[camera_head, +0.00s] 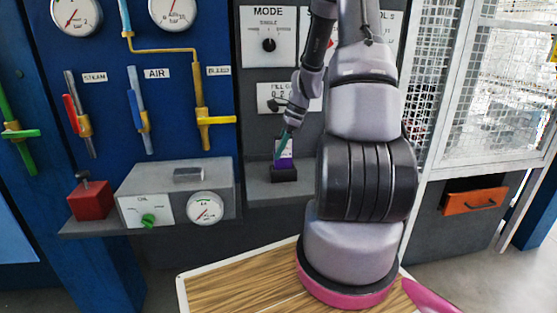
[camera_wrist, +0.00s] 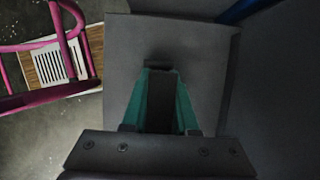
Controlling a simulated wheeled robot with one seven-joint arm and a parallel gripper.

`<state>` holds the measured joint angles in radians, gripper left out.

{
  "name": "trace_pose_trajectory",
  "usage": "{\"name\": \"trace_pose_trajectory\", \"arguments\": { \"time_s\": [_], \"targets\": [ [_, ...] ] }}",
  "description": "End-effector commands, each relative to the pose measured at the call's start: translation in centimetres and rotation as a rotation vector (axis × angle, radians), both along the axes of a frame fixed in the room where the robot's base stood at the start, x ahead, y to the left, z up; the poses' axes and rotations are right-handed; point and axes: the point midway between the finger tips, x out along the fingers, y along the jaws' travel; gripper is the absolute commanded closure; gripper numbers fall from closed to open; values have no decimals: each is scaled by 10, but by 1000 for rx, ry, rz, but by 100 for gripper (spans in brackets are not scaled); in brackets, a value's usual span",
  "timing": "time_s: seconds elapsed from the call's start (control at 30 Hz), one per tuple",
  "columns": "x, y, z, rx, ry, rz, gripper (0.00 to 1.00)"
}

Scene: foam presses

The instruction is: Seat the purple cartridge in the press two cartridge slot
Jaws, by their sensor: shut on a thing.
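The purple cartridge (camera_head: 284,162), with a pale label on its upper part, stands upright at a small dark block (camera_head: 284,175) on the grey shelf of the press. Its lower end meets or enters the block; the depth cannot be told. My gripper (camera_head: 280,149) comes down from above, its teal fingers shut on the cartridge's upper part. In the wrist view, the teal fingers of my gripper (camera_wrist: 160,100) flank a dark shape, with the cartridge's purple not readable there.
A grey oil box (camera_head: 178,180) with a gauge and green knob stands left of the block. A red box (camera_head: 90,200) is farther left. The grey panel with the mode dial (camera_head: 268,38) rises behind. A mesh cabinet (camera_head: 490,90) is at right.

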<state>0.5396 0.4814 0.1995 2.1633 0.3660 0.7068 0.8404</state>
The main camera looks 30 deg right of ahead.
Motion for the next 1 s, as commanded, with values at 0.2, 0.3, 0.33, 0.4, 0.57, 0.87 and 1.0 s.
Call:
{"name": "trace_pose_trajectory", "arguments": {
  "time_s": [0.2,0.3,0.33,0.4,0.57,0.87,1.0],
  "targets": [
    [-1,0,-29,2,3,-1,100],
    [0,0,-32,0,0,0,100],
    [0,0,-31,0,0,0,100],
    [0,0,-31,0,0,0,100],
    [0,0,-33,0,1,0,100],
    [0,0,-34,0,1,0,43],
    [0,0,-33,0,1,0,43]
  ]
}}
